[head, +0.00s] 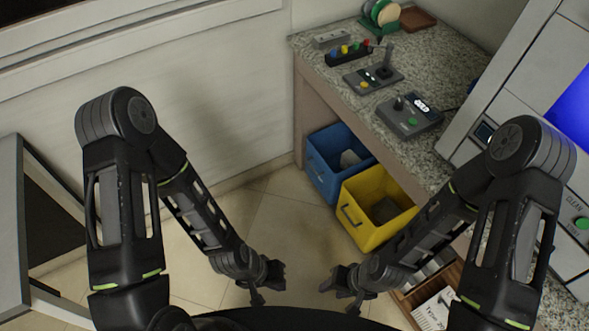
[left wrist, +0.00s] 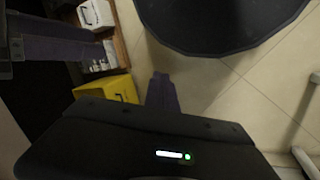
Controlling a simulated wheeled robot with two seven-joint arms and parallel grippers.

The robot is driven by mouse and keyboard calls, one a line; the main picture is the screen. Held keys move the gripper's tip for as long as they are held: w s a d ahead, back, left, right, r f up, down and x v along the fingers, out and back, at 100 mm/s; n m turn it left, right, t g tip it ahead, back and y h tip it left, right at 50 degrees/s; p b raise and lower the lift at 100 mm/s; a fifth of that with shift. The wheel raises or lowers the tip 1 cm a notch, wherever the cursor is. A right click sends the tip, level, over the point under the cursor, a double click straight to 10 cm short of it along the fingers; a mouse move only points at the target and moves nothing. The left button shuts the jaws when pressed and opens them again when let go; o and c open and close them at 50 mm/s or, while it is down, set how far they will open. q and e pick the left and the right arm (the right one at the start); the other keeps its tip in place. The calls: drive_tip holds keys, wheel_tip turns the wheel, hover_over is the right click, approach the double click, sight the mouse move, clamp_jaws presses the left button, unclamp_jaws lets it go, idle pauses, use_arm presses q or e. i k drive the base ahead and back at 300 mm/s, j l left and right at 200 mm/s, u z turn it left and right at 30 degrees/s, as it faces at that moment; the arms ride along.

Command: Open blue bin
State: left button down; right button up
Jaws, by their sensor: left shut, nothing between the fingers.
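The blue bin (head: 322,172) sits under the granite counter at the left end of the lower row, with a handle on its front face. Part of its open top shows, with a grey item inside; its rear is hidden under the counter. My left gripper (head: 268,289) is shut and empty, low over the floor, in front of the bin and well apart from it. In the left wrist view a narrow dark finger (left wrist: 162,92) shows, with nothing held. My right gripper (head: 340,288) is also low and apart from the blue bin; its jaw state is unclear.
A yellow bin (head: 362,233) stands beside the blue one and sticks out further; it also shows in the left wrist view (left wrist: 122,84). A wooden drawer (head: 408,306) is at lower right. The counter (head: 345,92) holds controllers. Tiled floor (head: 270,215) before the bins is clear.

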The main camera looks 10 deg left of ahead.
sight(325, 147)
drive_tip(key=i+j, duration=1.05)
drive_tip(key=i+z, duration=0.1)
drive_tip(key=z, duration=1.8)
